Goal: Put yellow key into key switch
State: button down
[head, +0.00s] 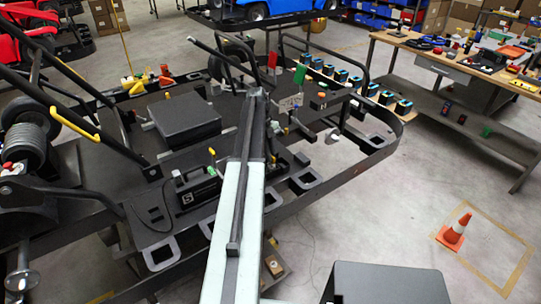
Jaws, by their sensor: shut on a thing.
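My arm reaches up the middle of the head view from the bottom edge and ends in a dark link. My gripper cannot be made out; the arm appears to hide it and whatever it holds. A black box (197,192) with an S label and round fittings sits on the kart frame, just left of my arm. A small yellow piece (211,152) stands upright above the right end of this box. Another tiny yellow spot (274,158) shows just right of my arm. I cannot tell whether either is the yellow key, or which fitting is the key switch.
The black kart frame (340,178) spreads around my arm, with a flat black box (184,120) on it. Red (272,61) and green (300,74) tags stand beyond. A workbench (440,60) is at right. An orange cone (455,230) stands on open floor.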

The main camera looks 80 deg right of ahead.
jog(key=shift+f+b, duration=1.05)
jog(key=shift+f, duration=0.05)
jog(key=c, duration=1.5)
grip_release()
jog(key=shift+o, duration=0.2)
jog(key=shift+r, duration=0.1)
jog(key=p+v, duration=0.7)
jog(key=shift+r, duration=0.35)
jog(key=shift+d, duration=0.1)
